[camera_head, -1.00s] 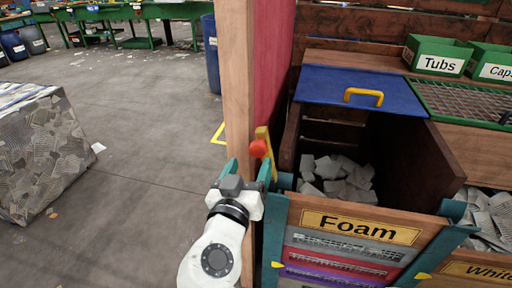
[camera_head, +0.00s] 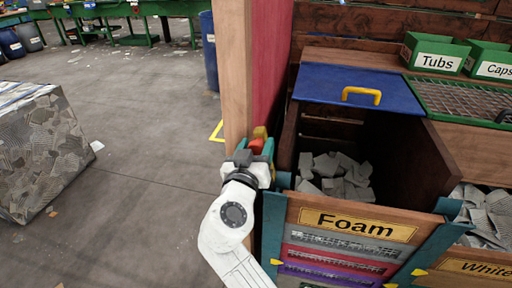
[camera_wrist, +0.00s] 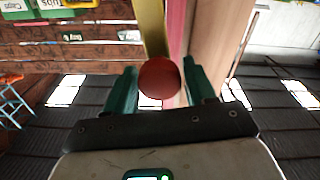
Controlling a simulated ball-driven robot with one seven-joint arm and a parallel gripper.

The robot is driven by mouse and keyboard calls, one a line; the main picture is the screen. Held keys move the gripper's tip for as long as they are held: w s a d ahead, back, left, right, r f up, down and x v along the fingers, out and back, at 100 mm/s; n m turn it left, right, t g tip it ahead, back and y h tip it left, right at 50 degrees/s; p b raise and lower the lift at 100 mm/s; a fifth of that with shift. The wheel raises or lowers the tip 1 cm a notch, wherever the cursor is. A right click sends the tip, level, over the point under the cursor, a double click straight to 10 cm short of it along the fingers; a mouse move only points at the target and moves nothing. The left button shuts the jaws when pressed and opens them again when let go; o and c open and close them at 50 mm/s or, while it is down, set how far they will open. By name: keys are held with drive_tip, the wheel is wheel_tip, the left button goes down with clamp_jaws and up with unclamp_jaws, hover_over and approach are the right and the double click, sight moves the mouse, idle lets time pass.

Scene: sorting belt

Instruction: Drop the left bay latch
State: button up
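The latch on the left of the Foam bay is a yellow lever (camera_head: 260,132) with a red ball knob (camera_head: 256,146), beside the wooden post. The lever points up. In the wrist view the red knob (camera_wrist: 159,78) sits between my gripper's green fingers (camera_wrist: 160,88), with the yellow lever (camera_wrist: 152,28) beyond it. The fingers flank the knob closely; whether they press on it I cannot tell. In the head view my gripper (camera_head: 256,152) is at the knob and partly hides it. The Foam bay (camera_head: 432,165) stands open on top with grey foam pieces (camera_head: 335,175) inside.
A wooden post (camera_head: 237,75) stands just left of the latch. A blue lid (camera_head: 325,85) with a yellow handle lies behind the bay opening. Green Tubs (camera_head: 437,52) and Caps bins stand at the upper right.

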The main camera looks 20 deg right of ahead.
clamp_jaws()
drive_tip(key=shift+d, duration=0.1)
idle(0.3)
